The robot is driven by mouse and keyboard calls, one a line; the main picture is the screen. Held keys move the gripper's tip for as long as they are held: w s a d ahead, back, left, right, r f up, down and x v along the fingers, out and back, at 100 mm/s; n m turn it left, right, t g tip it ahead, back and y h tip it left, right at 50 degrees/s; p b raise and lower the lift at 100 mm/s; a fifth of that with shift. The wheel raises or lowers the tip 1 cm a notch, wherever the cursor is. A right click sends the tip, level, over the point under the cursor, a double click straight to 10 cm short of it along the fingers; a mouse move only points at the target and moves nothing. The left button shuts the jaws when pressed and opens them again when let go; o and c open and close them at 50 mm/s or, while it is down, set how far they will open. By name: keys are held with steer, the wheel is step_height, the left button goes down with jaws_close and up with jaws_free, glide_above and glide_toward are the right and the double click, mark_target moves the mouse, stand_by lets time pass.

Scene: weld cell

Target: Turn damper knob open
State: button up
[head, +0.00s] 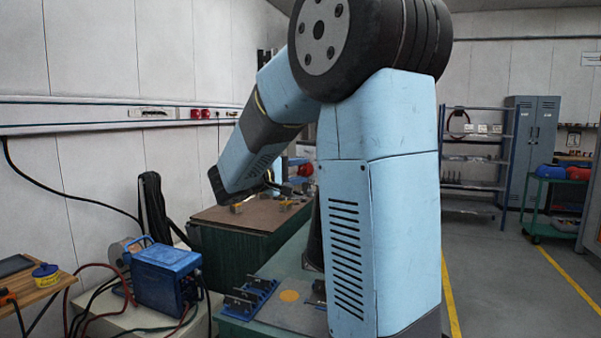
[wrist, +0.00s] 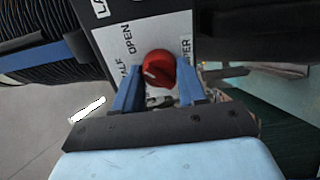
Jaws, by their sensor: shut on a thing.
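The red damper knob (wrist: 157,66) sits on a white label plate (wrist: 115,40) in the wrist view. The plate reads "OPEN" above and left of the knob, part of "HALF" at lower left and part of "DAMPER" at right. A small pale mark shows on the left part of the knob's face; its exact pointing is hard to tell. My gripper (wrist: 159,77) has one blue finger on each side of the knob and is shut on it. In the head view my arm reaches down to the left, and I cannot make out the knob or fingers there.
Dark ribbed hoses (wrist: 40,50) run left of the plate in the wrist view. In the head view, a brown-topped bench (head: 225,216) stands beyond my arm, and a blue welding machine (head: 166,275) with cables stands at left. Open floor lies at right.

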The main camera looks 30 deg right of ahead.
steer(key=shift+f, duration=0.3)
steer(key=o, duration=1)
steer(key=shift+r, duration=0.1)
steer(key=shift+o, duration=0.2)
steer(key=shift+r, duration=0.1)
steer(key=v, duration=1.4)
steer(key=shift+w, duration=0.1)
